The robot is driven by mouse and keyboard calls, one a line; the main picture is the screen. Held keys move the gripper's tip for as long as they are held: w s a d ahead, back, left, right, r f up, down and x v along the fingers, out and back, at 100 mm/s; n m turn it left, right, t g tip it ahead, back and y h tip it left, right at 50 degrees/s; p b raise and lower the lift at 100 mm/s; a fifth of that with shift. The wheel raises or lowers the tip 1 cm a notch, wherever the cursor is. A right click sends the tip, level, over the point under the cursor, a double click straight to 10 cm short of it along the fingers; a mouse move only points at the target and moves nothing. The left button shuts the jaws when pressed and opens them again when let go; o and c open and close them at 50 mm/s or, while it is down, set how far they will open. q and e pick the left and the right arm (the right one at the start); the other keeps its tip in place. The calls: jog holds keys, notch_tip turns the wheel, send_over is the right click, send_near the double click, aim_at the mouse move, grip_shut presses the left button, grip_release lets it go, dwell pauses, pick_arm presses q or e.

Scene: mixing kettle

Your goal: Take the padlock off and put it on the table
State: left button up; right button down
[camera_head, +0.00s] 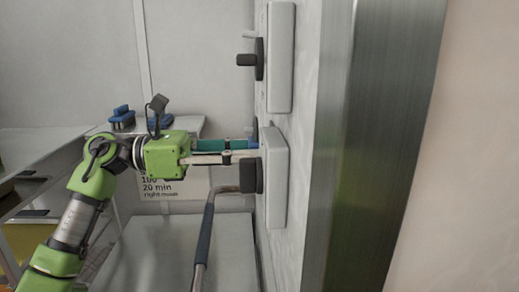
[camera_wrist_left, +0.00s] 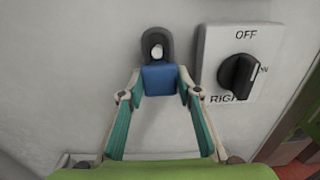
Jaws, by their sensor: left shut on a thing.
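The padlock (camera_wrist_left: 160,79) has a blue body and a dark grey shackle, which loops around a pale round peg (camera_wrist_left: 157,50) at the wall in the left wrist view. I cannot tell whether the shackle is open. My left gripper (camera_wrist_left: 159,92) is shut on the blue body, one finger on each side. In the head view my left gripper (camera_head: 250,149) reaches right to the wall; only a sliver of the padlock (camera_head: 254,141) shows there. My right gripper is out of view. A table (camera_head: 40,139) stands at the left.
A switch box with a black knob (camera_wrist_left: 238,79) marked OFF and RIGHT is right of the padlock. Another black knob (camera_head: 247,60) is on a box above. A bent bar with a dark grip (camera_head: 203,233) rises below the gripper. Blue objects (camera_head: 122,116) lie on a back surface.

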pick_arm(q)
jog(key=shift+a, duration=0.1)
jog(key=a+b, duration=0.1)
jog(key=a, duration=0.4)
dwell(0.7)
